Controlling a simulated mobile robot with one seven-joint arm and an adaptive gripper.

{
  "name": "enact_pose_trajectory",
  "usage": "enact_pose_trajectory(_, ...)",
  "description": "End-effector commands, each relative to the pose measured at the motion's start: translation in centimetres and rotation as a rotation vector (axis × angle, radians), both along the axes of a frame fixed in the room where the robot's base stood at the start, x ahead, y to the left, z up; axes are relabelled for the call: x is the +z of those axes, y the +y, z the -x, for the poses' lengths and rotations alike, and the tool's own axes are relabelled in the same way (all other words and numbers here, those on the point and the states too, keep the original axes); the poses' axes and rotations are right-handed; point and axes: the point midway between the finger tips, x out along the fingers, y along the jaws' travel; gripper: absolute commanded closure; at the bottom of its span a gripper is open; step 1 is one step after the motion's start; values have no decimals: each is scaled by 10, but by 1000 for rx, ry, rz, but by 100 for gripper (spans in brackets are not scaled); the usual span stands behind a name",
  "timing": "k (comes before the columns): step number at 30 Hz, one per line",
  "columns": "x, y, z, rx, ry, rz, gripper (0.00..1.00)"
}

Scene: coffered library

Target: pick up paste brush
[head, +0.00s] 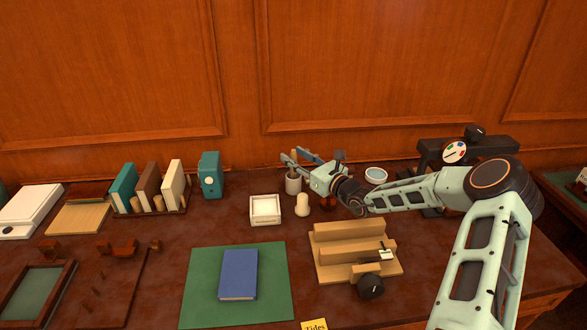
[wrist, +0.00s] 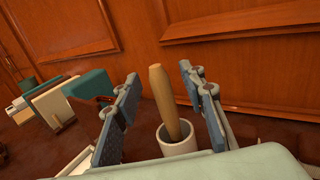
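The paste brush shows as a tan wooden handle (wrist: 163,100) standing up, slightly tilted, out of a white cup (wrist: 178,146) in the wrist view. Its lower end is hidden inside the cup. The cup also shows in the head view (head: 293,186) near the back of the desk. My gripper (wrist: 158,78) is open, with one finger on each side of the handle and visible gaps to both. In the head view my gripper (head: 293,157) reaches in from the right, just above the cup.
A small white tray (head: 265,221) and a cream rounded piece (head: 302,205) stand in front of the cup. A teal box (head: 209,176) and upright books (head: 123,187) are to the left. A wooden stepped fixture (head: 325,268) lies below my arm. The panelled wall is close behind.

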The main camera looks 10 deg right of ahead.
Motion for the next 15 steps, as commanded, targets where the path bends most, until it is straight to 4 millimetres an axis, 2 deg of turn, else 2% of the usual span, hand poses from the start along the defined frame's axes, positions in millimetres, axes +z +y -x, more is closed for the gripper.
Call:
enact_pose_trajectory(3,0,5,-8,0,1,1,63)
enact_pose_trajectory(10,0,6,-8,0,1,1,63)
enact_pose_trajectory(15,0,6,-8,1,1,1,80)
